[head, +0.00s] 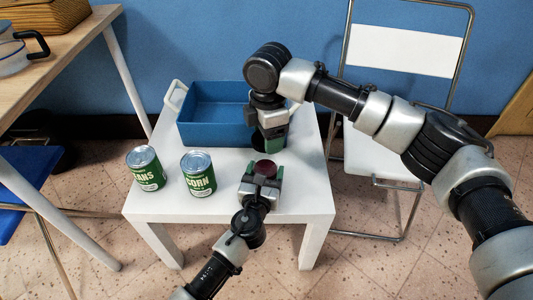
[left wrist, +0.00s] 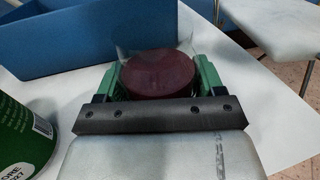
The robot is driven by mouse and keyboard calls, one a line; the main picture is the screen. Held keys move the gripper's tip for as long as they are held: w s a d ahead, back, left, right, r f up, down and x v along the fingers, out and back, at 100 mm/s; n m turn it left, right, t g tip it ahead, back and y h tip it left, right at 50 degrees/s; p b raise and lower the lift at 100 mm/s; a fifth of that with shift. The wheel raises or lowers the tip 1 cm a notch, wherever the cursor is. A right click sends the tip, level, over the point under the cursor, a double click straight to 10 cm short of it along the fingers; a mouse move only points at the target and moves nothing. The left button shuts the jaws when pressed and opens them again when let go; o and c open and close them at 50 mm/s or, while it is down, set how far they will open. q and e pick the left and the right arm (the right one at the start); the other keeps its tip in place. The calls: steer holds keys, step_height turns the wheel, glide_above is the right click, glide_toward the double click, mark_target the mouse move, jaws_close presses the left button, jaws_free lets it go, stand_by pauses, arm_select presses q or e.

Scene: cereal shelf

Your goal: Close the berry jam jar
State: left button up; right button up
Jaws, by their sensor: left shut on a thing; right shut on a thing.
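The berry jam jar (head: 266,168) stands on the white table near its front edge, with a dark red round surface facing up. In the left wrist view the jar (left wrist: 158,74) shows clear glass around the dark red jam, with no lid on it. My left gripper (head: 262,182) is shut on the jar, one green finger on each side; it also shows in the left wrist view (left wrist: 160,85). My right gripper (head: 269,146) points down just behind and above the jar. It is shut on a small dark thing, probably the lid, mostly hidden by the fingers.
A blue bin (head: 215,112) stands at the back of the white table (head: 225,212). Two green corn cans, the left can (head: 146,168) and the right can (head: 198,174), stand left of the jar. A white chair (head: 375,150) is behind at the right. The table's right side is clear.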

mark_target(268, 159)
steer(key=shift+f, duration=1.8)
steer(key=shift+f, duration=0.15)
steer(key=shift+f, duration=0.75)
steer(key=shift+f, duration=0.55)
